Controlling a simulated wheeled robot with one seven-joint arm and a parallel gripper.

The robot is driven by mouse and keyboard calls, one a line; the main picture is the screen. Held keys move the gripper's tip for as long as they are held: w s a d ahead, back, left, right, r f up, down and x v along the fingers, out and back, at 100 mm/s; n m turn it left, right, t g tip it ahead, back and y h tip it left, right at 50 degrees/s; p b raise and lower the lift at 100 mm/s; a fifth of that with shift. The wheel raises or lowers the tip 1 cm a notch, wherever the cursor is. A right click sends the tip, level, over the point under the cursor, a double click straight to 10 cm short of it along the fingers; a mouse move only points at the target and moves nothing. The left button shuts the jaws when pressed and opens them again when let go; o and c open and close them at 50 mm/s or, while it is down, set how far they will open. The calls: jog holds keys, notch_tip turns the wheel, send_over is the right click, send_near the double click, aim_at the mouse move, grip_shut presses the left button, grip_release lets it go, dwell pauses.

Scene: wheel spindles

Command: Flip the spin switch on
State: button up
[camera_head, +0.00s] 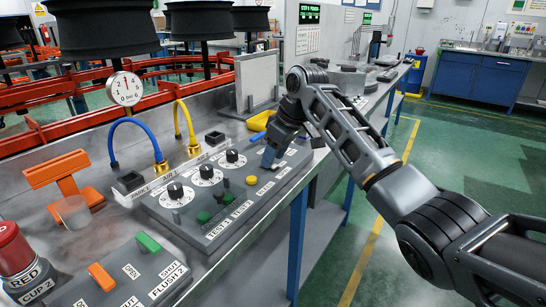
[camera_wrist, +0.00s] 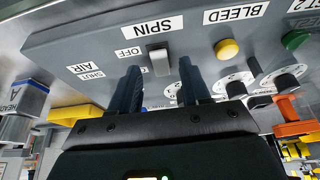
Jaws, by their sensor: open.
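The spin switch (camera_wrist: 159,61) is a small light-grey lever or rocker on the grey control panel (camera_wrist: 90,45), beside the SPIN label (camera_wrist: 158,28) and the OFF label (camera_wrist: 128,52). My gripper (camera_wrist: 157,77) is open, with one dark finger on each side of the switch in the wrist view and nothing held. I cannot tell whether the fingers touch the panel. In the head view my gripper (camera_head: 269,158) is over the far right end of the control panel (camera_head: 185,229) and hides the switch there.
A yellow BLEED button (camera_head: 252,180), green TEST buttons (camera_head: 203,217) and black dial knobs (camera_head: 232,156) are close by on the panel. Blue and yellow hoses (camera_head: 182,112) and a pressure gauge (camera_head: 124,88) stand behind. Open floor (camera_head: 450,160) lies to the right of the bench.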

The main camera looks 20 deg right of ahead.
jog(key=shift+w+a+f, duration=0.15)
jog(key=shift+f, duration=0.35)
grip_shut()
